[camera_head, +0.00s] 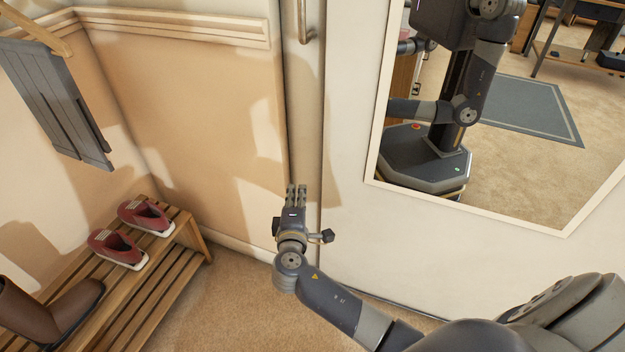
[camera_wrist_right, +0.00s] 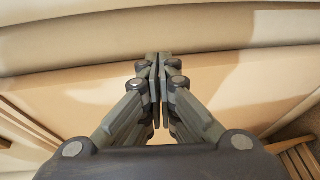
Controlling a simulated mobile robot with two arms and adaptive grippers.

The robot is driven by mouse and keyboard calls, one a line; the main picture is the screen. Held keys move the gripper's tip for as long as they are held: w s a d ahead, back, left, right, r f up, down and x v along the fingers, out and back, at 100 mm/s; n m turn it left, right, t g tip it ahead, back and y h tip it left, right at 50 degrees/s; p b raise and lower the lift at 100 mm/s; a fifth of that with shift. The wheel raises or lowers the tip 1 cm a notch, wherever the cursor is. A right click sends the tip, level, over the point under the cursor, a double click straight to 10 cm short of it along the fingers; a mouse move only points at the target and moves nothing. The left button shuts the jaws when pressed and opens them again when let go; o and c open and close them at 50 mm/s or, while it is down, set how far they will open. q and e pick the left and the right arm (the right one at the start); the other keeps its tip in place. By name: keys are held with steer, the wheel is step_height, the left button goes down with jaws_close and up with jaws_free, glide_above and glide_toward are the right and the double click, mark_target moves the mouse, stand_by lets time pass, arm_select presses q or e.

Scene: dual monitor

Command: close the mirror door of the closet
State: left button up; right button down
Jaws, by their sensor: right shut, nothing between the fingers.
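The closet's mirror door (camera_head: 345,150) is a pale panel at the right of the head view, with a framed mirror (camera_head: 525,165) that reflects my own body. A narrow pale strip (camera_head: 307,110) with a metal handle (camera_head: 303,22) runs upright beside it; I cannot tell whether it is the door's edge or a separate panel. My right gripper (camera_head: 297,190) is shut and empty, low in front of this strip and well below the handle. In the right wrist view, its closed fingers (camera_wrist_right: 157,60) reach toward a pale edge; contact is unclear. My left gripper is not directly in view.
A wooden slatted bench (camera_head: 165,280) at the lower left holds red shoes (camera_head: 118,249) and a brown boot (camera_head: 50,305). Bare carpet (camera_head: 235,300) lies between the bench and my right arm.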

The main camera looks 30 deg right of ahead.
steer(key=shift+t+h, duration=0.5)
steer(key=w+d+r, duration=0.1)
steer(key=w+d, duration=0.1)
steer(key=w+d+r+b, duration=0.1)
steer(key=w+d, duration=0.1)
steer(key=w+d+r, duration=0.1)
steer(key=w+d, duration=0.1)
steer(key=d, duration=0.1)
steer(key=shift+w+r, duration=0.3)
steer(key=shift+r, duration=0.1)
steer(key=shift+s+d, duration=0.2)
steer(key=shift+s, duration=0.1)
arm_select(q)
steer(key=v, duration=0.3)
steer(key=shift+w+a+r, duration=0.1)
steer(key=shift+w+r, duration=0.05)
arm_select(e)
steer(key=shift+d+f, duration=0.1)
